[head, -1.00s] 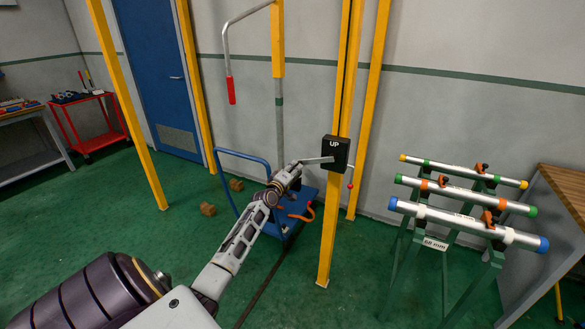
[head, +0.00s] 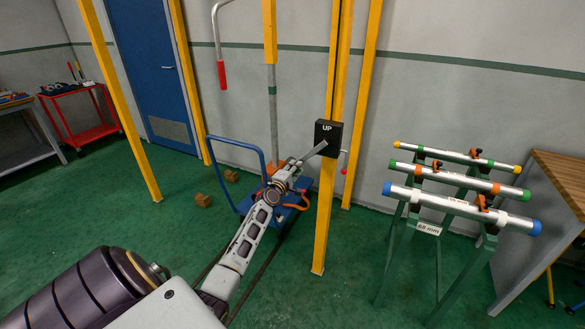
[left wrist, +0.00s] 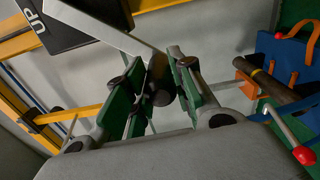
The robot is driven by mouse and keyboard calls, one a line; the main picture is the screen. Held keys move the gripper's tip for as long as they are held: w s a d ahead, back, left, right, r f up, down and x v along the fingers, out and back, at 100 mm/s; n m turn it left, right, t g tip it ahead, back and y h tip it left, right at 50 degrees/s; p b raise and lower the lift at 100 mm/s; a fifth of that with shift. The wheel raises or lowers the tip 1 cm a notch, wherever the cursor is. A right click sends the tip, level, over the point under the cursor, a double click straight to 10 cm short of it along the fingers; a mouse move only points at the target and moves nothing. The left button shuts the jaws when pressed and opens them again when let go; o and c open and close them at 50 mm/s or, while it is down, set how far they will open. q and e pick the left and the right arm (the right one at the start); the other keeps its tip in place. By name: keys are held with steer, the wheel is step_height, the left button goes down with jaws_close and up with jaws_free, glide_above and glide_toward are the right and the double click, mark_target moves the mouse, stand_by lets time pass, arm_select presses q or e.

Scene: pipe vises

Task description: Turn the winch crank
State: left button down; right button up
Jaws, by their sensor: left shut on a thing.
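The winch is a black box marked UP (head: 328,136) on a yellow post; it also shows in the left wrist view (left wrist: 75,20). Its flat grey crank arm (head: 314,151) slopes down to the left from the box. In the left wrist view the crank arm (left wrist: 105,33) leads to a dark round handle (left wrist: 160,92). My left gripper (head: 292,169), with green finger pads, is shut on this handle, as the wrist view (left wrist: 157,80) shows. The handle is largely hidden in the head view. My right gripper is not in view.
A blue cart (head: 245,203) stands behind my left gripper. A green rack with several pipes (head: 460,210) stands right, beside a wooden-topped bench (head: 562,176). Yellow posts (head: 327,215) rise close by.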

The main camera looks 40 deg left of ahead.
arm_select(q)
steer(key=shift+d+f, duration=0.35)
steer(key=shift+f, duration=0.25)
steer(key=c, duration=1.5)
jaws_free()
steer(key=o, duration=0.3)
steer(key=shift+r, duration=0.1)
steer(key=shift+o, duration=0.2)
steer(key=shift+a+r, duration=0.1)
steer(key=shift+r, duration=0.15)
steer(key=shift+s, duration=0.2)
steer(key=v, duration=1.1)
steer(key=shift+s, duration=0.2)
steer(key=shift+f, duration=0.1)
